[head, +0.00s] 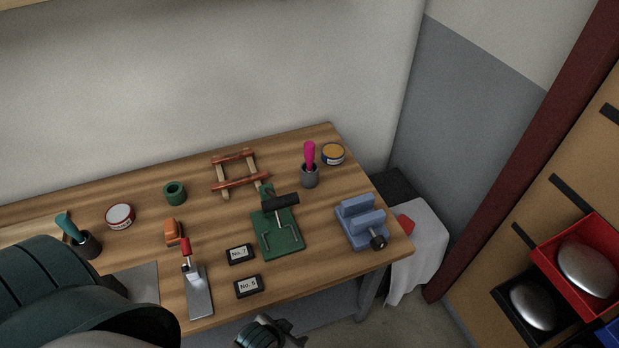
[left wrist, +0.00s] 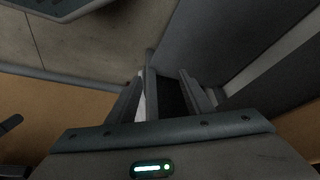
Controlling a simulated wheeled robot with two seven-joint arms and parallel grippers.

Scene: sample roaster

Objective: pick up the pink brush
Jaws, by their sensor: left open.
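The pink brush (head: 309,154) stands upright, handle up, in a small dark grey cup (head: 310,178) toward the back right of the wooden bench; its lower end is hidden in the cup. My left gripper (head: 291,338) is at the bottom edge of the head view, in front of the bench and well apart from the brush. In the left wrist view my left gripper (left wrist: 168,92) is open, with nothing seen between its fingers. The brush does not show in that view. My right gripper is not in view.
Beside the cup are an orange-topped tin (head: 333,154), a wooden frame (head: 239,173), a green plate with a black-headed tool (head: 279,231) and a blue vise (head: 361,222). A teal-handled brush (head: 66,226) stands in another cup at left. Red and black bins are at right.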

